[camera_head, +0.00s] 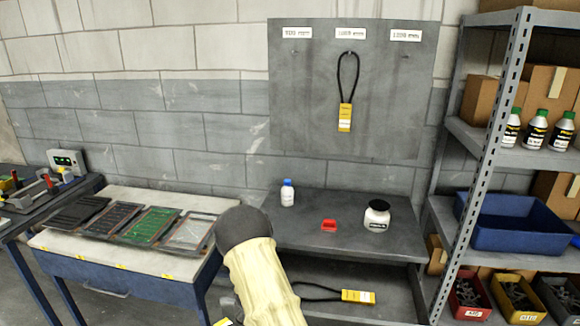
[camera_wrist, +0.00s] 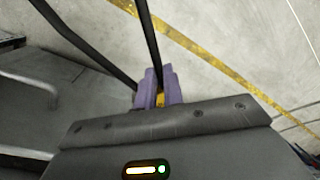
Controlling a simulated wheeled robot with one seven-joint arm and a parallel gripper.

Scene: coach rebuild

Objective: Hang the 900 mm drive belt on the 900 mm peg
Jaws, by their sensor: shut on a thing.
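In the wrist view my gripper (camera_wrist: 158,88) has its purple fingers shut on a black drive belt (camera_wrist: 88,55) with a bit of yellow tag (camera_wrist: 160,99) between them. Two belt strands run up and out of the picture; the rest is hidden. In the head view my arm covers the gripper. The grey peg board (camera_head: 385,115) is on the wall with three white labels. The left label (camera_head: 297,32) seems to read 900 mm, and the small peg (camera_head: 294,51) under it is bare. A yellow-tagged belt (camera_head: 346,82) hangs on the middle peg.
Another belt with a yellow tag (camera_head: 357,296) lies on the lower shelf. A bench (camera_head: 330,205) below the board holds a white bottle (camera_head: 287,194), a red item (camera_head: 329,225) and a jar (camera_head: 377,215). Shelving (camera_head: 478,215) stands right; a tray table (camera_head: 115,262) stands left.

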